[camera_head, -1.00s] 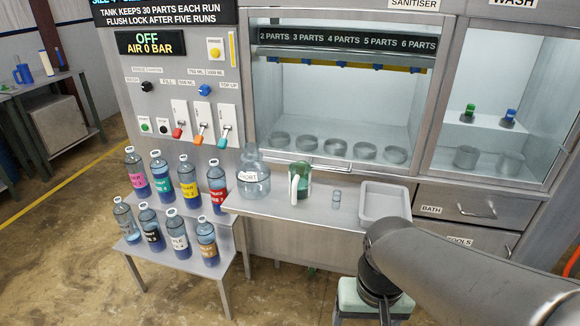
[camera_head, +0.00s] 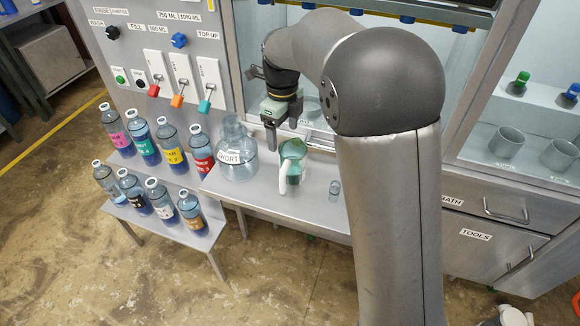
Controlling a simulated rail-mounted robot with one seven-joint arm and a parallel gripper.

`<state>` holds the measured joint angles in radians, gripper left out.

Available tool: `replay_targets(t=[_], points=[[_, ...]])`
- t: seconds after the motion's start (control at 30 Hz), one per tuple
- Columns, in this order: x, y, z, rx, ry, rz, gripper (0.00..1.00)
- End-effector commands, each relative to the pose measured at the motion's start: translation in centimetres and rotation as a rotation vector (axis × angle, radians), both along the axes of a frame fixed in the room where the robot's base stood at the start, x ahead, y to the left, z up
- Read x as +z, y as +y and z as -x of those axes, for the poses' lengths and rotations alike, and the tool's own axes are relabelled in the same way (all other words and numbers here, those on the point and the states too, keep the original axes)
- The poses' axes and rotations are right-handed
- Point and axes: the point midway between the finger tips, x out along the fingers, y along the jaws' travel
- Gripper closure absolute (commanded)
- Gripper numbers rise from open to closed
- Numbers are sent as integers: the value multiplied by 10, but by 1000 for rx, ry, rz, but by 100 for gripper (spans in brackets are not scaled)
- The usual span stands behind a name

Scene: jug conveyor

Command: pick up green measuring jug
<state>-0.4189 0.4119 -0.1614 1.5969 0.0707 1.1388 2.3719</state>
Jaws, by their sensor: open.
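The green measuring jug (camera_head: 293,160) stands upright on the steel shelf in front of the cabinet. Its white handle (camera_head: 284,180) faces the front left. My gripper (camera_head: 273,135) points down just above and to the left of the jug's rim, behind the handle, with a finger hanging low. It is open and holds nothing. Whether a finger touches the jug cannot be told from this view.
A large clear bottle marked SHORT (camera_head: 237,150) stands close to the left of the jug. Several labelled bottles (camera_head: 173,148) fill the stepped stand at the left. My arm hides the shelf's right part.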

Motion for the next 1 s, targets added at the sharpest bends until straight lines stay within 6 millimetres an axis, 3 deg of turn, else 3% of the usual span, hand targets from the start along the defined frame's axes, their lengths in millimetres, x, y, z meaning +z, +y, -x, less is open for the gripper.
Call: replay_targets(t=[0.4, 0.67, 1.0], points=[[-86, -2, 1, 1, 4, 1, 24], [-106, -2, 1, 2, 1, 0, 24], [-151, -5, 0, 2, 2, 0, 24]])
